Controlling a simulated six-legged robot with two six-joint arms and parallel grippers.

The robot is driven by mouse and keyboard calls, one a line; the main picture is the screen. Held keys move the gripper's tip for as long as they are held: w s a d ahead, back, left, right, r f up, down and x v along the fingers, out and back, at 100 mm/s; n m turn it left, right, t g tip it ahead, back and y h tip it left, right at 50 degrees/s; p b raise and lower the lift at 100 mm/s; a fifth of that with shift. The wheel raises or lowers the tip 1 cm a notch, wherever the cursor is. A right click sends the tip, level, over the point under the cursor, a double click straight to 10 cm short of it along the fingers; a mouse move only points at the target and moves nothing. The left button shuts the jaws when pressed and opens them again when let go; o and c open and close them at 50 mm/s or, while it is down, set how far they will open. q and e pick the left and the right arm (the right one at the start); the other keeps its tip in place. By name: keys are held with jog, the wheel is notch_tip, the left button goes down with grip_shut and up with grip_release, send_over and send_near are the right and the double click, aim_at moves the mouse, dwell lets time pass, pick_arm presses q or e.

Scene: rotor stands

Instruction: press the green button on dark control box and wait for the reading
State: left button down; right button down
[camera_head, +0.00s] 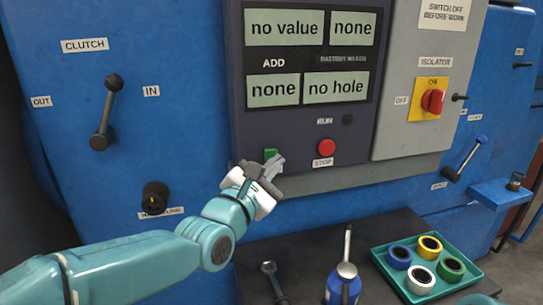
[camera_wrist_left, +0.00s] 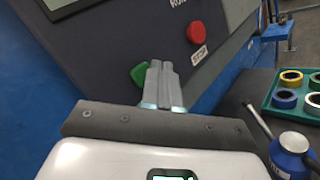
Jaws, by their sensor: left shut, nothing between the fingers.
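The dark control box (camera_head: 300,122) is mounted on the blue machine and has display panels reading "no value", "none", "none" and "no hole". The green button (camera_head: 270,154) is at its lower left, partly hidden by my left gripper (camera_head: 279,161). In the left wrist view the green button (camera_wrist_left: 139,75) shows just left of the shut fingertips (camera_wrist_left: 160,66). The fingers are shut and empty, close to the button; I cannot tell whether they touch it. The red stop button (camera_head: 326,147) is to the right. My right gripper is not in view.
A grey isolator box (camera_head: 404,137) with a red switch (camera_head: 433,100) adjoins the control box. A clutch lever (camera_head: 105,115) is at left.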

pick_arm(q)
jog(key=shift+w, duration=0.1)
jog(key=shift+w+a, duration=0.1)
jog(key=shift+w, duration=0.2)
